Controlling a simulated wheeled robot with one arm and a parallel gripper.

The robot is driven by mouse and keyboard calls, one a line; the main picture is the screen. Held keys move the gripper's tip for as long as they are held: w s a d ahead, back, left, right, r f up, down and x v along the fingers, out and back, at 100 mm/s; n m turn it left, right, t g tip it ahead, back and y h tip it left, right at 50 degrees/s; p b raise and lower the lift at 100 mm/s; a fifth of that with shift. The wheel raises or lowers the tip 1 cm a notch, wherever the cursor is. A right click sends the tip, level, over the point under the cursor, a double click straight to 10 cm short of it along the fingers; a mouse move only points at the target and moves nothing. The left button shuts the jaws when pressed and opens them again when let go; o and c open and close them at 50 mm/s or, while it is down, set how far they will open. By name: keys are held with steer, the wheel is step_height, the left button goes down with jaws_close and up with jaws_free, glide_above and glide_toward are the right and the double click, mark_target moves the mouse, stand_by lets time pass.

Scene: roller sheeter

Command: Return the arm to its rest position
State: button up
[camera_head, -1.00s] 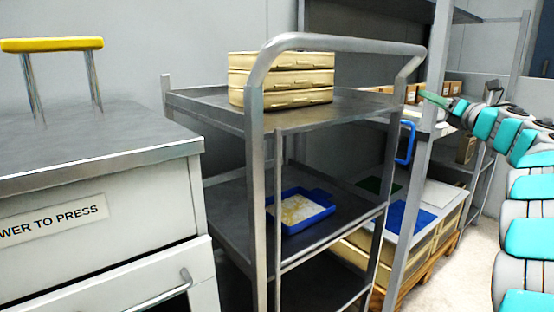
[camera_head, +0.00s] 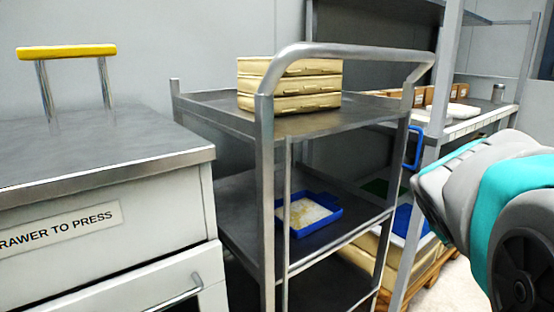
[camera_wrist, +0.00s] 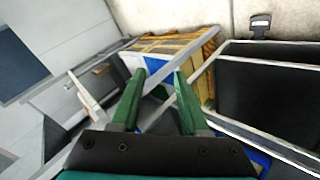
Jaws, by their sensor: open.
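My gripper (camera_wrist: 155,100) shows in the wrist view with its two green fingers apart and nothing between them. Beyond the fingers are the pallet crates and the floor, at a distance. In the head view my teal and grey arm fills the right edge, folded close to the camera; the gripper itself is out of that view.
A metal trolley (camera_head: 222,178) stands mid-view with stacked cream boxes (camera_head: 290,84) on top and a blue tray (camera_head: 308,214) below. A cabinet (camera_head: 110,158) with a yellow handle (camera_head: 66,51) is left. A shelf bench (camera_head: 480,122) stands behind right.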

steer(key=s+a+f+m+g+y, duration=0.1)
steer(key=s+a+f+g+y, duration=0.1)
steer(key=s+a+f, duration=0.4)
steer(key=s+a+f+m+g+y, duration=0.1)
steer(key=s+a+f, duration=0.4)
steer(key=s, duration=0.6)
steer(key=s+a+f+m+g+y, duration=0.1)
steer(key=s+a+f+g+y, duration=0.3)
steer(key=s+a+f+g, duration=0.1)
steer(key=s+a+f+p, duration=0.1)
steer(key=s+a, duration=0.1)
steer(key=s, duration=0.1)
steer(key=shift+s+a+f, duration=0.3)
steer(key=shift+s+f, duration=0.05)
